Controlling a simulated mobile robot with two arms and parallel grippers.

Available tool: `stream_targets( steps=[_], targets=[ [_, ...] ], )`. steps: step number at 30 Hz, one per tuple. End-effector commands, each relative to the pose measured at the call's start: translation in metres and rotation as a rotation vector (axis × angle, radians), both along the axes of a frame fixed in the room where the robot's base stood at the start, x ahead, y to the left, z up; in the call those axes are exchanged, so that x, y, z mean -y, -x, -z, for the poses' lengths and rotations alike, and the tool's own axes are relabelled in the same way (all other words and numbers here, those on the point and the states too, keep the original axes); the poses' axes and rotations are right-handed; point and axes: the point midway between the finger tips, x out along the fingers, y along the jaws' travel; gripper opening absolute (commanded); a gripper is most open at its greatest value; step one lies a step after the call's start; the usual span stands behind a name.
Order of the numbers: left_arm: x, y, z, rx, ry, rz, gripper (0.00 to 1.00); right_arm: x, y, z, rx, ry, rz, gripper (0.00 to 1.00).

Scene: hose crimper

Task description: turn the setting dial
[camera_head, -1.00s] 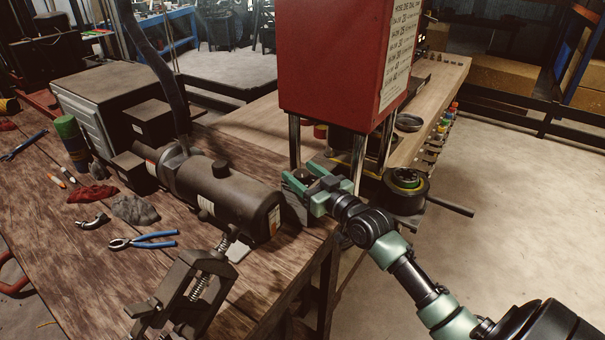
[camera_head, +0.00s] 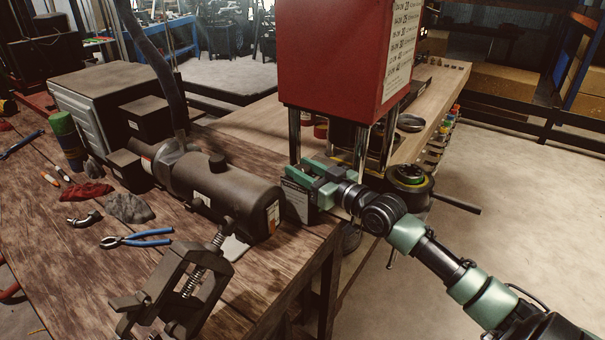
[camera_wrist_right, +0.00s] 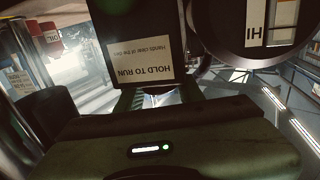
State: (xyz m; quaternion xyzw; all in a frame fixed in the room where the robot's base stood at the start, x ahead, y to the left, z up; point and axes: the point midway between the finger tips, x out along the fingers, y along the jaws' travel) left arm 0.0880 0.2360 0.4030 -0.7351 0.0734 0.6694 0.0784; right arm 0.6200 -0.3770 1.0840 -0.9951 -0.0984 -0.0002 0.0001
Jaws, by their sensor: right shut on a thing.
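My right gripper (camera_head: 307,180) is at the top of a small dark control box (camera_head: 294,203) on the bench edge, beside the pump. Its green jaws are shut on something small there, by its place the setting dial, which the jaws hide. In the right wrist view, the gripper body (camera_wrist_right: 160,145) fills the bottom, and the box stands beyond it with an upside-down "HOLD TO RUN" label (camera_wrist_right: 140,62). The red crimper (camera_head: 330,55) with its setting chart (camera_head: 401,50) stands behind the gripper. My left gripper is out of view.
The dark pump cylinder (camera_head: 235,197) is close left of the box. A round part with a coloured ring (camera_head: 409,175) is near my right arm. Open floor is at right.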

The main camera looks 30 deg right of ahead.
Motion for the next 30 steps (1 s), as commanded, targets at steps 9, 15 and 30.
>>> stream_targets(
  steps=[9,15,30],
  targets=[
    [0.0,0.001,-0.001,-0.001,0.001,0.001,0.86,0.0,0.0,-0.001,0.001,0.0,0.001,0.59],
    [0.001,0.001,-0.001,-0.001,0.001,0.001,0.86,0.0,0.0,0.0,0.0,0.0,0.001,0.59],
    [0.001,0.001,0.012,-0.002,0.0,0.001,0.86,0.01,0.051,0.003,-0.005,0.002,0.0,0.59]
  ],
)
